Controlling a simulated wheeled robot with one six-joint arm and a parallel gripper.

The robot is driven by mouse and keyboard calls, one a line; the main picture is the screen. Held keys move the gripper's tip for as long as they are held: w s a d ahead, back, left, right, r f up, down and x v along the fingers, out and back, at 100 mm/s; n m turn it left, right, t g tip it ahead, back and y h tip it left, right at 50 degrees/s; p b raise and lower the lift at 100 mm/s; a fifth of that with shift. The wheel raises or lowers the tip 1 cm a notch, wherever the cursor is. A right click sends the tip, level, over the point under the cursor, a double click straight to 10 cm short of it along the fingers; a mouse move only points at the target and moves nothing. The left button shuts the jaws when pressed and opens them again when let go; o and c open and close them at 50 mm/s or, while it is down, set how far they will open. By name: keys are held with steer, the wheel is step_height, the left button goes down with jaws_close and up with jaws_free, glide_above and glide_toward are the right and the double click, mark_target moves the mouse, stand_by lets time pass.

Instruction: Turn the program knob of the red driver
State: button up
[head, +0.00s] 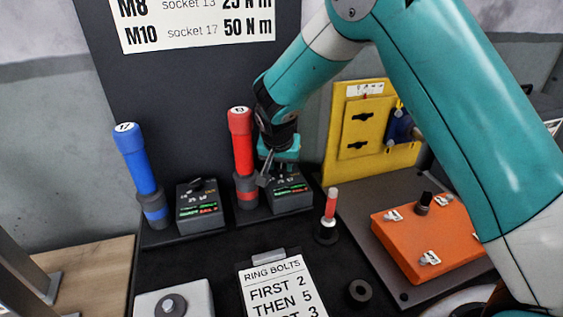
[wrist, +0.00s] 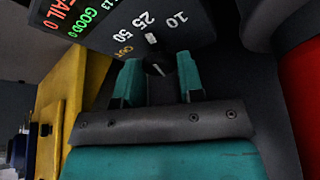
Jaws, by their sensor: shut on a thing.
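The red driver (head: 242,150), marked 13 on its cap, stands upright in its holder. Its dark control box (head: 291,193) is just to its right and fills the top of the wrist view (wrist: 160,20). The box face carries the marks 10, 25, 50 and OUT, with green and red display text. My gripper (wrist: 158,80) has its two teal fingers on either side of the dark program knob (wrist: 154,68) and is shut on it. A white line on the knob side lies near the 25 and 50 marks; its exact setting is unclear. In the head view my wrist hides the knob.
A blue driver (head: 140,165) marked 17 and its control box (head: 200,206) stand to the left. A small red-handled tool (head: 331,205) stands to the right. A yellow panel (head: 372,130) and an orange case (head: 425,235) are further right.

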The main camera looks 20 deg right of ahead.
steer(key=o, duration=0.9)
steer(key=b+v, duration=0.1)
steer(key=v, duration=1.6)
steer(key=shift+s+a+r+b, duration=0.1)
steer(key=shift+s+r+b, duration=0.1)
steer(key=shift+b, duration=0.1)
steer(key=s+n+g+y, duration=0.1)
steer(key=s+n, duration=0.3)
steer(key=s, duration=0.5)
steer(key=s+n+g+y, duration=0.1)
steer(key=s+n+y, duration=0.2)
steer(key=s, duration=0.7)
steer(key=s+a+f+n+g+y, duration=0.1)
steer(key=s+n+y, duration=0.1)
steer(key=s+n, duration=0.3)
steer(key=shift+s+n+g, duration=0.4)
steer(key=shift+s, duration=1.9)
